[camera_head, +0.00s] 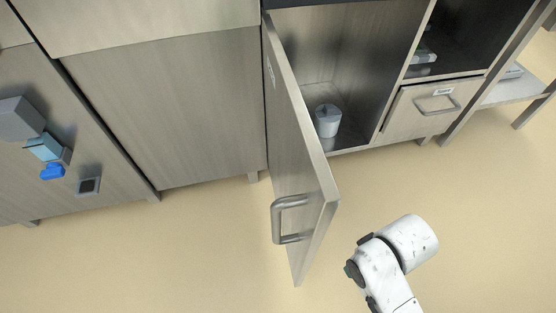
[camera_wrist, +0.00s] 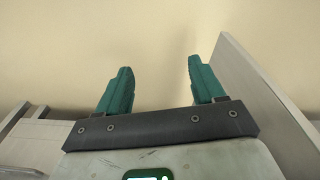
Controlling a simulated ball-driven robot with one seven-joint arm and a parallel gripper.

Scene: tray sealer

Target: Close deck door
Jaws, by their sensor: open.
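The deck door (camera_head: 297,150) is a grey metal panel that stands swung open from the cabinet, jutting out toward me. Its bar handle (camera_head: 288,220) is on the left-hand face near the free edge. My white arm is at the lower right in the head view, to the right of the door and apart from it; the fingers are hidden there. In the wrist view my gripper (camera_wrist: 160,90) has two green fingers spread wide with nothing between them. A grey panel (camera_wrist: 265,100), likely the door, stands close to the right of the right finger.
The open compartment holds a grey lidded canister (camera_head: 327,120). A drawer front with a handle (camera_head: 436,105) is to its right. Closed panels (camera_head: 170,110) and a unit with a blue part (camera_head: 52,172) are at left. The beige floor (camera_head: 190,260) in front is clear.

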